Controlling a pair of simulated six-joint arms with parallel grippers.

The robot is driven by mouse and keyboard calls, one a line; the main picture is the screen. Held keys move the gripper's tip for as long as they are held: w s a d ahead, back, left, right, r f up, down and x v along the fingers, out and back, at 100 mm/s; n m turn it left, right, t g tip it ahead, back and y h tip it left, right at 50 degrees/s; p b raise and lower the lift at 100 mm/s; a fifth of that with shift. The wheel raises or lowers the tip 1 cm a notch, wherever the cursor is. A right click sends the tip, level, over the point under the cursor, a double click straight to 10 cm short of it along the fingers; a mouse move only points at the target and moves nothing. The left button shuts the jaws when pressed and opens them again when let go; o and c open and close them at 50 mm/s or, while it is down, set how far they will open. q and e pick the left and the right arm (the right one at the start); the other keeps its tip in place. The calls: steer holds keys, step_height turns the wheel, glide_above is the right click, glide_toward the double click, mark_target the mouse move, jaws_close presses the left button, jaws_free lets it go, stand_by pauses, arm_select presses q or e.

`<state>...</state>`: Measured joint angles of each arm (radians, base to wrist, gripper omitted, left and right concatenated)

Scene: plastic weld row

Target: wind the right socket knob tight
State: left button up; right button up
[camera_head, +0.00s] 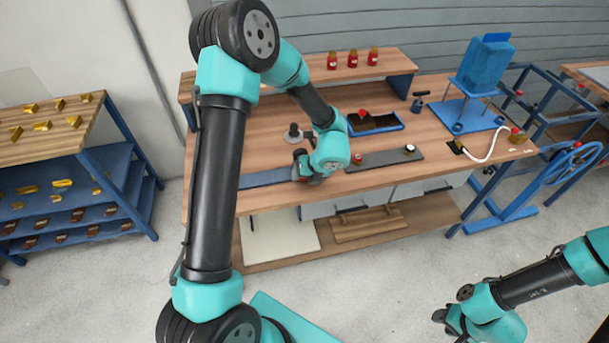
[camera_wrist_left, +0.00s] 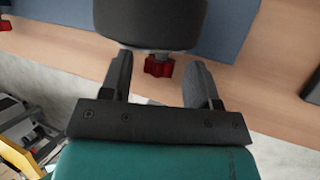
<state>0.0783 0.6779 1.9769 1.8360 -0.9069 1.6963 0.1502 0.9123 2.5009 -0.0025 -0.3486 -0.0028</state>
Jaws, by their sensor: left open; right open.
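A red lobed knob (camera_wrist_left: 158,66) shows in the left wrist view, between the fingers of my left gripper (camera_wrist_left: 160,75). The fingers stand apart, with gaps on both sides of the knob. A dark rounded body hides what is above it. Another red knob (camera_wrist_left: 5,23) is at that view's left edge. In the head view my left gripper (camera_head: 306,170) is at the bench's front edge, by the blue-grey strip (camera_head: 268,178), and covers the knob there. A small red knob (camera_head: 357,159) shows to its right. My right gripper (camera_head: 446,322) is open and empty, low over the floor.
A dark strip (camera_head: 386,158) with a white-topped knob (camera_head: 408,149) lies right of my left gripper. Behind are a blue tray (camera_head: 376,124) and a dark post (camera_head: 293,133). A blue stand (camera_head: 466,115) is at the right. Floor in front is clear.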

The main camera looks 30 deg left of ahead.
arm_select(q)
steer(key=v, duration=1.6)
steer(key=shift+d+r, duration=0.2)
steer(key=shift+r, duration=0.15)
steer(key=s+a+n+t+h, duration=0.1)
steer(key=s+a+t+h, duration=0.2)
steer(key=s+a, duration=0.3)
steer(key=shift+s+r+t+h, duration=0.2)
steer(key=shift+r+t+h, duration=0.2)
steer(key=shift+h, duration=0.2)
steer(key=shift+a+f, duration=0.1)
steer(key=shift+a, duration=0.1)
steer(key=x, duration=1.7)
steer(key=shift+w+f, duration=0.1)
steer(key=shift+w, duration=0.05)
